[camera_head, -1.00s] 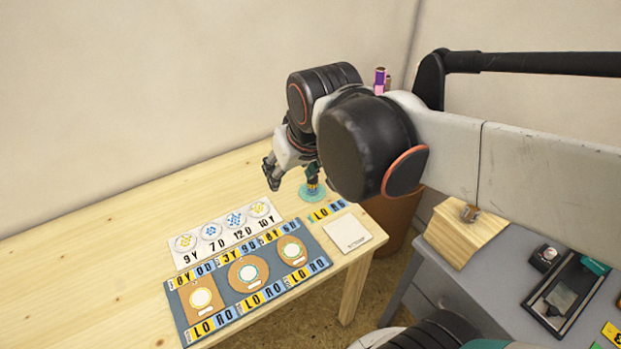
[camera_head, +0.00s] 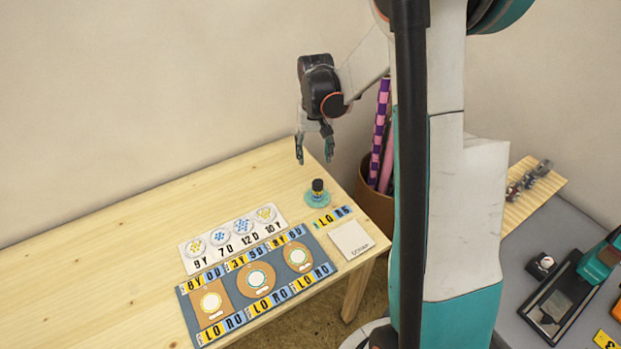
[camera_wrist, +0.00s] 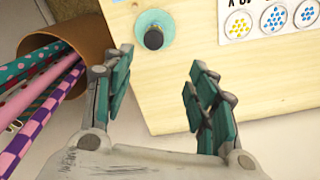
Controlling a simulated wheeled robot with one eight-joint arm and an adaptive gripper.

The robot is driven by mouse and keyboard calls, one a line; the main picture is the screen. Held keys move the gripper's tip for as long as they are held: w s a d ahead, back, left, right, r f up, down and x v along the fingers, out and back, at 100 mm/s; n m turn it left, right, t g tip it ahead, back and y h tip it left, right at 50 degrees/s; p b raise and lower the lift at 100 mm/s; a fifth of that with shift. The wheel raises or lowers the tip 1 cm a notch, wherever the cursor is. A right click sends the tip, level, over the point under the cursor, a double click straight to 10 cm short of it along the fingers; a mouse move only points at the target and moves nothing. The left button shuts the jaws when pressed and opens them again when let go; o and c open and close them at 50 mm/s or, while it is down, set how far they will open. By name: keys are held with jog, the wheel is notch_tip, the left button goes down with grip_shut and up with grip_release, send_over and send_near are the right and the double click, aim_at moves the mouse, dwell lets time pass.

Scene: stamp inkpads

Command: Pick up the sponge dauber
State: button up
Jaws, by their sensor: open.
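The sponge dauber (camera_head: 318,188) looks like a small dark-capped cylinder with a yellow band. It stands upright on a round teal saucer (camera_head: 327,200) near the table's back right corner. In the wrist view the dauber (camera_wrist: 154,39) shows from above as a dark round cap on the teal disc (camera_wrist: 140,28), beyond my fingertips and between their lines. My gripper (camera_head: 314,157) is open and empty, hanging above the table behind the dauber. Its two teal-padded fingers also spread wide in the wrist view (camera_wrist: 160,70).
A brown bin (camera_wrist: 68,28) with patterned rolls stands off the table's right edge. A card with round ink pads (camera_head: 232,238), a blue mat (camera_head: 232,284) and a white square pad (camera_head: 352,240) lie in front. The table's left side (camera_head: 90,270) is clear.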

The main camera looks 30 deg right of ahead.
aim_at(318, 183)
jog(key=f+b, duration=0.1)
jog(key=f, duration=0.2)
jog(key=f+b, duration=0.1)
jog(key=f, duration=0.5)
jog(key=shift+d+f+b, duration=0.2)
jog(key=shift+d+b, duration=0.15)
jog(key=shift+b, duration=0.05)
jog(key=shift+s+d+f+b, duration=0.15)
jog(key=shift+f+b, duration=0.55)
jog(key=shift+f, duration=0.7)
jog(key=shift+s+a+f+b, duration=0.1)
jog(key=shift+s+f+b, duration=0.15)
jog(key=shift+f+b, duration=0.8)
jog(key=shift+f+p, duration=0.25)
jog(key=shift+p, duration=0.1)
jog(key=c, duration=1.1)
